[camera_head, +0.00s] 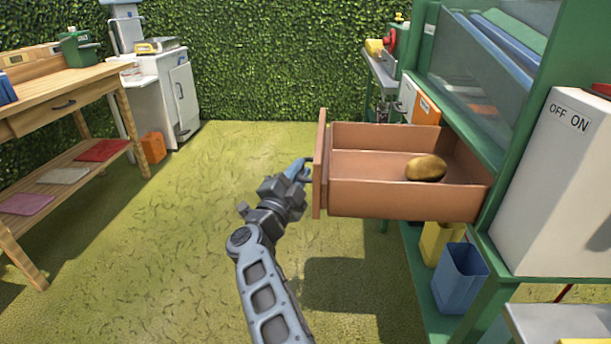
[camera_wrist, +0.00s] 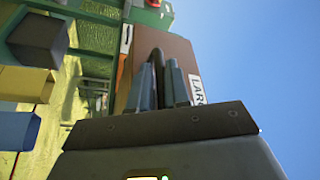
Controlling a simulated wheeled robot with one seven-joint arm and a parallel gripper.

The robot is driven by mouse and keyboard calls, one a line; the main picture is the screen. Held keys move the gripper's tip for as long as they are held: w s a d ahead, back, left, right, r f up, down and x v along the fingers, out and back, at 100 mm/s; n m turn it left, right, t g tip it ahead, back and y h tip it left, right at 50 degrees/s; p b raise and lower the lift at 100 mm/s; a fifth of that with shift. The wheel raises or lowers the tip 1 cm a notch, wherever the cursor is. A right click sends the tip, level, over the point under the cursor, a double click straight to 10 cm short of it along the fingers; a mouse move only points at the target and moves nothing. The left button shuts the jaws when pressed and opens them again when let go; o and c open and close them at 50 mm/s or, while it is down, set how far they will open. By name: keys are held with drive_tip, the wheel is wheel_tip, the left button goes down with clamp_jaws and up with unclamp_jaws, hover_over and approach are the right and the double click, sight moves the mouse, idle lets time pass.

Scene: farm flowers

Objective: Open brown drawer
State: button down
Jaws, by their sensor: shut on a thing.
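The brown drawer (camera_head: 400,200) is pulled far out of the green cabinet (camera_head: 500,215) in the head view. A brown potato-like object (camera_head: 426,168) lies inside it. My gripper (camera_head: 303,170) is at the drawer's front panel, shut on its dark handle (camera_head: 309,171). In the wrist view, my gripper (camera_wrist: 166,80) has its fingers close together in front of the brown drawer front (camera_wrist: 180,58), which bears a partly hidden white label starting "LAR". The fingers cover part of the handle.
A blue bin (camera_head: 460,280) and a yellow bin (camera_head: 441,243) stand on the cabinet's lower shelf. A wooden workbench (camera_head: 60,95) is at left. A white cabinet (camera_head: 170,95) stands at the back. The grass between is clear.

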drive_tip(key=shift+f, duration=0.1)
drive_tip(key=c, duration=1.2)
unclamp_jaws()
drive_tip(key=shift+o, duration=0.2)
drive_tip(key=shift+s, duration=0.1)
drive_tip(key=p+v, duration=0.2)
drive_tip(key=v, duration=0.5)
drive_tip(key=shift+s, duration=0.3)
drive_tip(key=shift+a, duration=0.15)
